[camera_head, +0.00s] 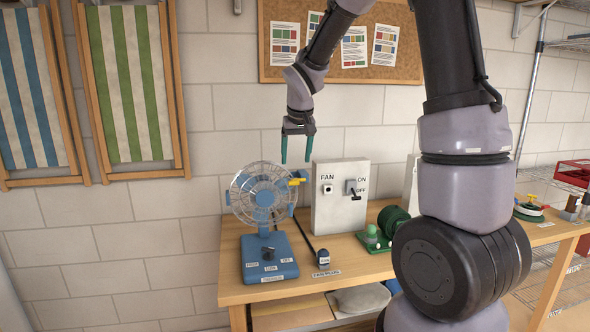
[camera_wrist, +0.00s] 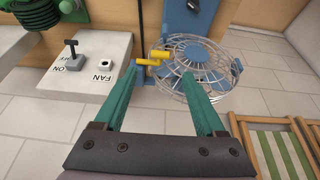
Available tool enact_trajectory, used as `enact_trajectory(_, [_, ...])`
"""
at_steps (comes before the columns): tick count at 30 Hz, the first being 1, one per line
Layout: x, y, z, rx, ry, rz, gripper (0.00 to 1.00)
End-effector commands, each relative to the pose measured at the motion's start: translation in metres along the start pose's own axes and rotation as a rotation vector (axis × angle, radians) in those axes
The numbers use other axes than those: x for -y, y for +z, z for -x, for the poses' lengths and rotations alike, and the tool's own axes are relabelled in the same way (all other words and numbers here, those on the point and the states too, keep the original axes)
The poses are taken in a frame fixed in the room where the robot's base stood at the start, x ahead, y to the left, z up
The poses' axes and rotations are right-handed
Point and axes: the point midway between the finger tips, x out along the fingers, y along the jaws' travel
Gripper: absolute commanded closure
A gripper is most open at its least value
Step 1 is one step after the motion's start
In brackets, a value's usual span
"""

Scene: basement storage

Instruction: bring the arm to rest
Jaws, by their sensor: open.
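My gripper (camera_head: 297,148) hangs in the air with its two green fingers pointing down, spread apart and empty. It is above and in front of the blue desk fan (camera_head: 269,258) and the white switch box (camera_head: 340,215). In the wrist view my gripper (camera_wrist: 161,95) shows a clear gap between its fingertips. The fan's wire cage (camera_wrist: 200,62) and a yellow piece (camera_wrist: 153,57) lie beyond the tips there. I cannot tell from these views whether the fingertips touch anything, but they look apart from the fan. My arm reaches up and over from the right.
The wooden workbench (camera_head: 232,291) carries a cable with a dark plug (camera_head: 322,257) and a green spool (camera_head: 393,220). Striped folding chairs (camera_head: 134,85) hang on the wall at left. A cork board (camera_head: 268,65) is behind my arm. Wire shelving (camera_head: 560,150) stands at right.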

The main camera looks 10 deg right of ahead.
Motion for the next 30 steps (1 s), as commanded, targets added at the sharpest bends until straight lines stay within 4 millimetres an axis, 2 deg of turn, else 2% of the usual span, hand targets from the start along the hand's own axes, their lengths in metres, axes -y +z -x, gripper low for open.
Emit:
enact_trajectory(4, [0.000,0.000,0.016,-0.001,0.000,0.001,0.28])
enact_trajectory(16, [0.000,0.000,0.021,0.000,0.000,-0.001,0.28])
enact_trajectory(19, [-0.005,0.004,0.032,-0.008,-0.004,-0.017,0.28])
enact_trajectory(23, [-0.021,0.020,0.069,-0.031,-0.021,-0.074,0.28])
enact_trajectory(27, [-0.042,0.055,0.121,-0.067,-0.056,-0.165,0.28])
enact_trajectory(30, [-0.053,0.086,0.153,-0.092,-0.089,-0.228,0.28])
